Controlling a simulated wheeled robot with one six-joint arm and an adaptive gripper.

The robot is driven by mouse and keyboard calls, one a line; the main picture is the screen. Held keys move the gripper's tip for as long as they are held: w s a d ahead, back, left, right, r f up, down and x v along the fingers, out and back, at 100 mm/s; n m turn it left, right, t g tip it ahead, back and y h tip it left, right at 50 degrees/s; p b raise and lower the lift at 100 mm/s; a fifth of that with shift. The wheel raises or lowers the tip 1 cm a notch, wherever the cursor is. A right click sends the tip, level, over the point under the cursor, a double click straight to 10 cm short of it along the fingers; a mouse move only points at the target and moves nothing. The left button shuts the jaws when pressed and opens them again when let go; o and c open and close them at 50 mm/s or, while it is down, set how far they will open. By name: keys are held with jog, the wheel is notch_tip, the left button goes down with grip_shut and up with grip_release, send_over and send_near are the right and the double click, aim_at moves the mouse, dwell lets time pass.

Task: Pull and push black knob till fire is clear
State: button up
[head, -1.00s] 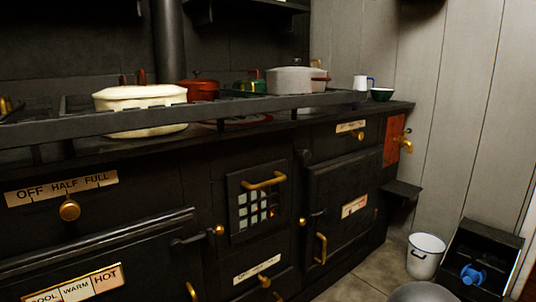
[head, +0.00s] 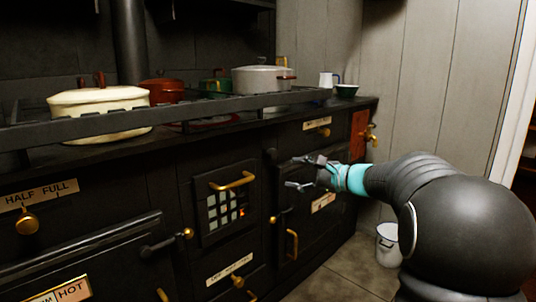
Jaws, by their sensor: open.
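A small dark knob-like shape (head: 270,155) stands out from the black stove front, right of the firebox door; it is dim, and I cannot tell for sure that it is the black knob. The firebox door (head: 210,188) is closed, with a brass handle and a pale grid window. A small orange fire glow (head: 242,211) shows at the window's right side. My gripper (head: 293,172) is open and empty, in front of the stove's right door, to the right of the dark shape. I see no contact with it.
A rail (head: 180,112) runs along the stove front, with a cream pot (head: 98,108) behind it. Brass handles stick out from the doors. A white bucket (head: 387,245) stands on the floor at right. Floor (head: 340,285) shows in front of the stove.

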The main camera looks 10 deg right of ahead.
jog(key=m+t, duration=0.2)
send_near(275, 154)
jog(key=v, duration=0.3)
jog(key=x, duration=1.4)
jog(key=shift+c, duration=0.3)
jog(key=shift+s+d, duration=0.1)
grip_shut()
